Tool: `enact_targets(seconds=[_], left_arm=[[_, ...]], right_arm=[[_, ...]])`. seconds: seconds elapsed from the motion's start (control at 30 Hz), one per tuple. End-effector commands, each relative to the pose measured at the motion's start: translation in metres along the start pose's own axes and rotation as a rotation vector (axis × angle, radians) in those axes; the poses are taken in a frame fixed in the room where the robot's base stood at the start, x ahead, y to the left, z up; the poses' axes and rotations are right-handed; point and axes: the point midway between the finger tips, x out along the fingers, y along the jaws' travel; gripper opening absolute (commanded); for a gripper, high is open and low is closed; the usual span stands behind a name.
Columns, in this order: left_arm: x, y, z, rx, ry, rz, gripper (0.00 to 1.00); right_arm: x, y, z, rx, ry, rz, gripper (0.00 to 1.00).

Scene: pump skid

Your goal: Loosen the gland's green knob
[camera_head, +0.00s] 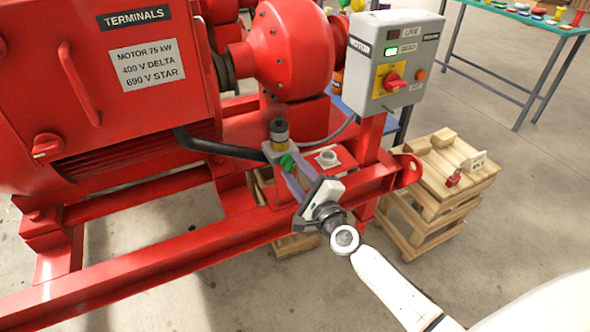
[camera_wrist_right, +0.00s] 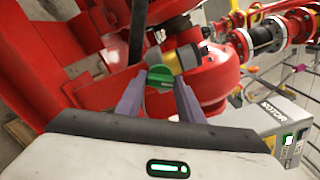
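The green knob (camera_head: 286,161) sits on the front of the grey gland block (camera_head: 277,148), which carries a dark and yellow cap, on the red skid. In the right wrist view the green knob (camera_wrist_right: 160,78) is straight ahead, with the yellow and grey body behind it. My right gripper (camera_head: 291,168) reaches in from the lower right. Its purple fingers are apart, with the knob between their tips in the right wrist view (camera_wrist_right: 160,86). Narrow gaps seem to show beside the knob; contact is hard to judge. My left gripper is not in view.
A black cable (camera_head: 215,147) runs left of the gland. A grey motor control box (camera_head: 392,62) stands above right. The red skid rail (camera_head: 225,238) lies below the gripper. A wooden pallet stack (camera_head: 440,180) with a red padlock stands at the right.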

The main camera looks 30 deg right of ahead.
Motion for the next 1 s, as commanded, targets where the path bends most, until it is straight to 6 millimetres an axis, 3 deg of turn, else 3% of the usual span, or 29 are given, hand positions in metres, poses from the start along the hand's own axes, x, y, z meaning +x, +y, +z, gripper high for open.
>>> enact_targets(seconds=[0.47,1.0], left_arm=[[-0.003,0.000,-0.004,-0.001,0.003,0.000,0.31],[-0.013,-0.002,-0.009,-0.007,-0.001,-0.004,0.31]], right_arm=[[0.000,0.000,0.000,-0.114,0.000,0.001,0.12],[0.000,-0.001,0.001,-0.595,0.001,0.001,0.12]])
